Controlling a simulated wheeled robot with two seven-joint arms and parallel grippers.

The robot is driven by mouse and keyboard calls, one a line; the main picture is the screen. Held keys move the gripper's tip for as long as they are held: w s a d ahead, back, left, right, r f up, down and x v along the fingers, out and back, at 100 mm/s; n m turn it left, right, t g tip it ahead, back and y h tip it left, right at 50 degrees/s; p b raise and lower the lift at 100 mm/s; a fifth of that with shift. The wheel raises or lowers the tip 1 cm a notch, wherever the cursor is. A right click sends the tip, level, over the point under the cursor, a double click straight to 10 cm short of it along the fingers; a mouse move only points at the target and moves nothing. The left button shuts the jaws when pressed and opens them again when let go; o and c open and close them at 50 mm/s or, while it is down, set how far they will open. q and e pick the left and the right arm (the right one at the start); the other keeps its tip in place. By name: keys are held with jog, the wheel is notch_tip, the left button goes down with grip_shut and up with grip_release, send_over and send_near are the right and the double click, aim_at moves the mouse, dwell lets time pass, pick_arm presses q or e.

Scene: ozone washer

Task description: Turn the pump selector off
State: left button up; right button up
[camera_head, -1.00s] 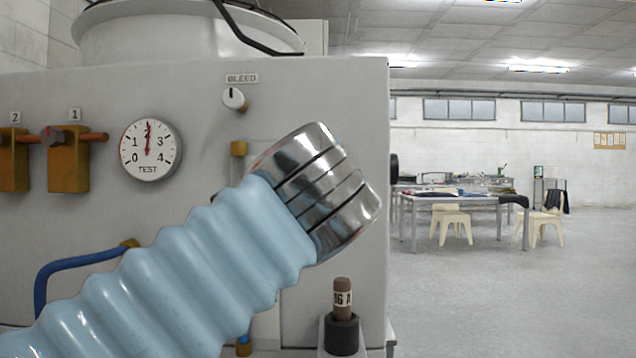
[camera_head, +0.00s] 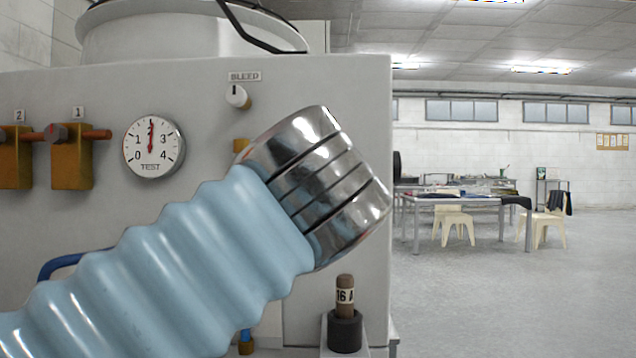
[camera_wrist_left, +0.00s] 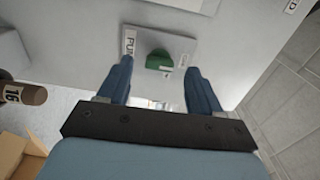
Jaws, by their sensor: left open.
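The pump selector (camera_wrist_left: 158,60) is a green knob on a light plate (camera_wrist_left: 180,45) on the panel, seen in the left wrist view. A label starting "PU" stands beside it, and a smaller label lies by its lower right. The knob's setting is too small to tell. My left gripper (camera_wrist_left: 160,70) is open, its two blue-grey fingers apart on either side of the knob in this view. Contact cannot be told. In the head view the selector and the gripper are hidden or out of frame; my light blue arm covers the panel's lower part.
The grey machine panel (camera_head: 300,85) carries a TEST gauge (camera_head: 153,147), a BLEED knob (camera_head: 237,97) and brass valves (camera_head: 72,160). A brown fuse marked 16 A (camera_head: 345,290) stands in a black holder (camera_head: 345,331) near the panel's right edge. Open floor and tables (camera_head: 455,202) lie to the right.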

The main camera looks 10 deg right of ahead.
pick_arm(q)
jog(key=b+v, duration=0.1)
jog(key=v, duration=1)
jog(key=shift+s, duration=0.15)
jog(key=shift+a, duration=0.1)
